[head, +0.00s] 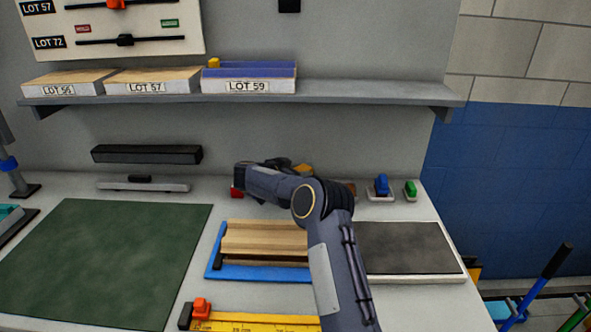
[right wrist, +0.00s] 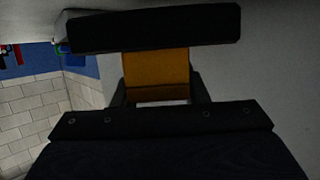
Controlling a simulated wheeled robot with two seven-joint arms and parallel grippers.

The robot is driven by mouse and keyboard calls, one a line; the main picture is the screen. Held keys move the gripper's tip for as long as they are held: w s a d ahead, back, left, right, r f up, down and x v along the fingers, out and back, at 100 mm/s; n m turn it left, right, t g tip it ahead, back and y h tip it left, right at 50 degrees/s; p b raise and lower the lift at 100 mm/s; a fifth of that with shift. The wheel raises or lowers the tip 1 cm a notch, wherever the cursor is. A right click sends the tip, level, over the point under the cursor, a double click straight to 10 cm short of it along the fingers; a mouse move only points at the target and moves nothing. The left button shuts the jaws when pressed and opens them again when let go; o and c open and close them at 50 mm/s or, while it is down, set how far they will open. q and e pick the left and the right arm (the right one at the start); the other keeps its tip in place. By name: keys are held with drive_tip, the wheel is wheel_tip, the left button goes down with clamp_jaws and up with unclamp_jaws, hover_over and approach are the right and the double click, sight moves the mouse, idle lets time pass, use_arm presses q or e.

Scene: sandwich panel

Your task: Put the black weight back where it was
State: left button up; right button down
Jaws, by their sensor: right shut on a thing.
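My right gripper (head: 290,166) is at the back of the bench, below the shelf, with my forearm in front of much of it. In the right wrist view an orange-yellow block (right wrist: 156,70) sits between its dark jaws (right wrist: 160,88), and they are shut on it. The block also shows as a small orange patch (head: 304,169) in the head view. I cannot pick out the black weight with certainty; a dark bar (right wrist: 155,28) crosses beyond the orange block in the wrist view, and I cannot tell what it is. My left gripper is not in view.
A red piece (head: 236,191), a blue piece (head: 381,185) and a green piece (head: 411,189) stand along the back. A green mat (head: 100,260), a blue-framed wooden panel (head: 262,274) and a grey-topped board (head: 408,248) fill the front.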

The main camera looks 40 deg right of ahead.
drive_tip(key=shift+d+f, duration=0.1)
drive_tip(key=shift+f, duration=1.2)
drive_tip(key=shift+f, duration=0.1)
drive_tip(key=c, duration=0.8)
unclamp_jaws()
drive_tip(key=shift+s+f, duration=0.1)
drive_tip(key=shift+f, duration=0.15)
drive_tip(key=shift+c, duration=0.2)
drive_tip(key=shift+r, duration=0.1)
